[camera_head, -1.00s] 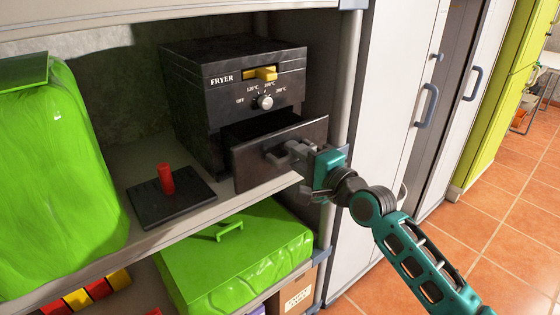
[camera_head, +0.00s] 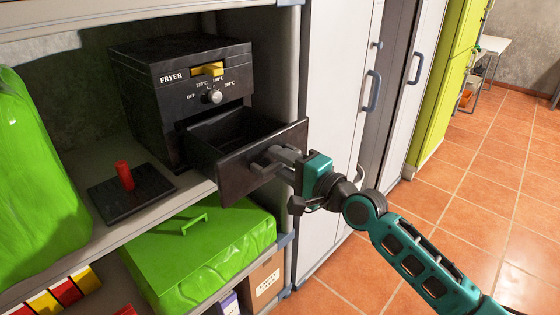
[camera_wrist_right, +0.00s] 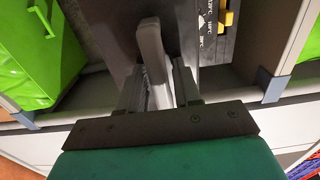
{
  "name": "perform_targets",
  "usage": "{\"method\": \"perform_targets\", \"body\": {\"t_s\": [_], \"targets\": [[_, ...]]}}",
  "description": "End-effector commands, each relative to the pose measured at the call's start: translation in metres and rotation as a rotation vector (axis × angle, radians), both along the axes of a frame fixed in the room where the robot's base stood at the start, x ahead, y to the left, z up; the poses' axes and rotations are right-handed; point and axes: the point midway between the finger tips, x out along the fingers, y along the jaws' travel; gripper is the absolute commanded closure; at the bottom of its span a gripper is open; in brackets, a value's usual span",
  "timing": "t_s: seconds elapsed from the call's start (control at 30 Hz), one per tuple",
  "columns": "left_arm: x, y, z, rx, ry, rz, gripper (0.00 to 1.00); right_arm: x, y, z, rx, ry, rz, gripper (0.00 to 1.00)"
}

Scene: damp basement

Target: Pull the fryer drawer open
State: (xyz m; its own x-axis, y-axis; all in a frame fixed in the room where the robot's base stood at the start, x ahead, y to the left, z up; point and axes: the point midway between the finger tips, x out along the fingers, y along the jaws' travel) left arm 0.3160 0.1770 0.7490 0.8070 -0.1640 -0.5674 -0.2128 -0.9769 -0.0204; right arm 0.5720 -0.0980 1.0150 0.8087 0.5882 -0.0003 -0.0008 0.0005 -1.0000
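The black fryer (camera_head: 150,90) stands on the shelf in the head view, with a yellow lever and a dial on its front. Its drawer (camera_head: 236,182) is pulled part-way out, and its dark, empty-looking inside shows from above. My right gripper (camera_head: 276,158) is at the grey drawer handle (camera_head: 258,164) on the drawer front. In the right wrist view, the handle (camera_wrist_right: 150,48) stands between the two fingers of my right gripper (camera_wrist_right: 158,85), which look shut on it. My left gripper is in neither view.
A red post on a black plate (camera_head: 125,190) stands on the shelf left of the drawer. A green bag-like thing (camera_head: 35,170) is at the far left. A green lidded box (camera_head: 190,245) sits on the shelf below. Tiled floor (camera_head: 500,190) at right is clear.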

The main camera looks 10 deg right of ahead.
Motion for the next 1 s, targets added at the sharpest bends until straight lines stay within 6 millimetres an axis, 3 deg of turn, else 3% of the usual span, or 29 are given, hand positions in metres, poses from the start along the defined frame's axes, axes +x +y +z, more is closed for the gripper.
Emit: {"method": "perform_targets", "body": {"t_s": [0.1,0.47,1.0], "targets": [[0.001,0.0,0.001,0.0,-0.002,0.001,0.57,0.0,0.0,0.0,0.0,0.0,0.0,0.55],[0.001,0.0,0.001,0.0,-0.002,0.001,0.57,-0.006,-0.005,-0.001,-0.001,0.0,-0.001,0.55],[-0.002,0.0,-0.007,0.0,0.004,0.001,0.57,-0.089,-0.064,-0.002,-0.005,0.001,0.0,0.55]]}}
